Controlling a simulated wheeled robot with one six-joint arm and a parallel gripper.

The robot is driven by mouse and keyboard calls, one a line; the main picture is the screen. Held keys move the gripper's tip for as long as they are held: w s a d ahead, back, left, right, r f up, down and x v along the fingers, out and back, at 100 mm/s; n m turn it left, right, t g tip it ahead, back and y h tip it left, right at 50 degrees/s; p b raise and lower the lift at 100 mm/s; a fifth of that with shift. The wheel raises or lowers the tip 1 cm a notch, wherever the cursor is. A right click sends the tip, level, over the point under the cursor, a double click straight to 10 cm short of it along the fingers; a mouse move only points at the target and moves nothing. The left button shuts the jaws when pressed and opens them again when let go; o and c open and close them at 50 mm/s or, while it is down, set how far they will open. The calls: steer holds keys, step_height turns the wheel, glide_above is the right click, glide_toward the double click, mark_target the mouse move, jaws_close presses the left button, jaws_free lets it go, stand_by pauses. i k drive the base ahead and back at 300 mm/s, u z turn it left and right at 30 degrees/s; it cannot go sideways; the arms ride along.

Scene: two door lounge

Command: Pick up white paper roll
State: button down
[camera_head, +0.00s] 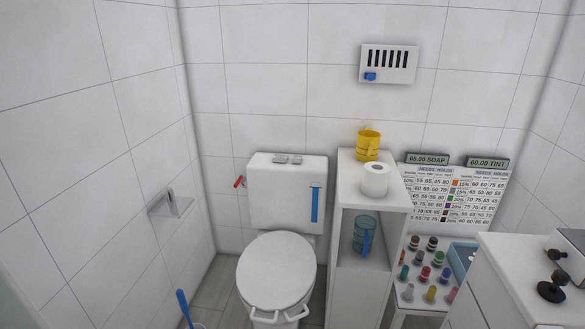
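The white paper roll (375,180) stands upright on the top of a narrow white shelf unit (385,205), near its front. A dark hole shows in the middle of its top. A yellow mug-like container (368,145) stands just behind it. My gripper is not in view.
A white toilet (276,270) with a closed lid stands left of the shelf unit. A blue cup (362,235) sits inside the unit. A low table with several small bottles (431,272) and a white cabinet (510,290) are on the right. A blue-handled brush (184,307) stands at lower left.

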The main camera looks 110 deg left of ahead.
mark_target(375, 178)
steer(key=u, duration=2.85)
steer(key=k, duration=0.4)
steer(key=u, duration=0.9)
steer(key=i, duration=1.9)
steer(key=z, duration=0.5)
